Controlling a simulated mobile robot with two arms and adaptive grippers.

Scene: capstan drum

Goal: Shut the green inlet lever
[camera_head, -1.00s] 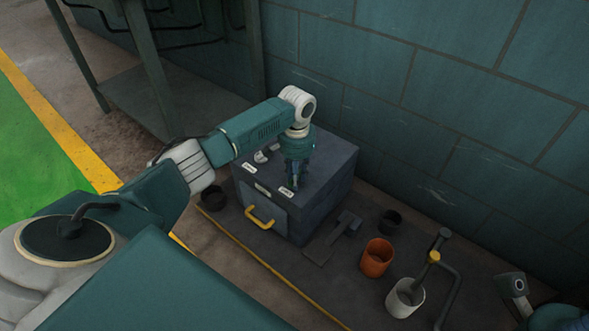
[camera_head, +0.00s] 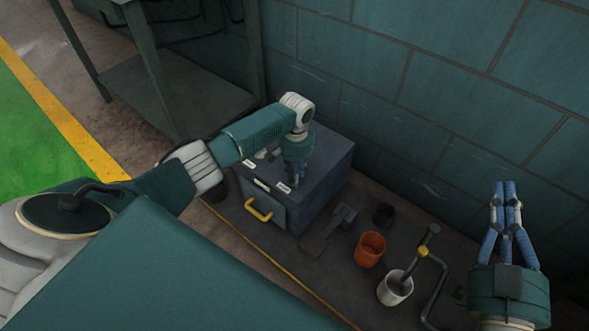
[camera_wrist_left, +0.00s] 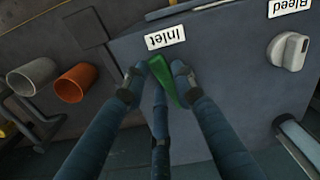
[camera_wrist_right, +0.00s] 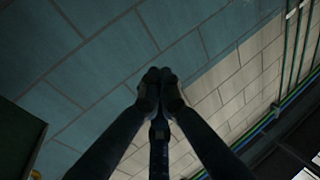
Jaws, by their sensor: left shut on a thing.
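The green inlet lever (camera_wrist_left: 163,74) lies beside the white "Inlet" label (camera_wrist_left: 165,38) on top of the dark grey box (camera_head: 325,180). It slants between the fingertips in the left wrist view, with part hidden by the fingers. My left gripper (camera_head: 294,181) points down at the box top, close to its front edge. Its fingers (camera_wrist_left: 158,82) are shut on the lever. In the head view the hand hides the lever. My right gripper (camera_head: 505,190) is raised at the right, empty, fingertips together; they also touch in the right wrist view (camera_wrist_right: 161,82).
A white bleed knob (camera_wrist_left: 287,50) sits on the box near the inlet lever. A yellow handle (camera_head: 258,211) is on the box front. An orange cup (camera_head: 369,249), a white cup (camera_head: 395,288) and a bent dark pipe (camera_head: 436,285) stand to the right. A wall rises behind.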

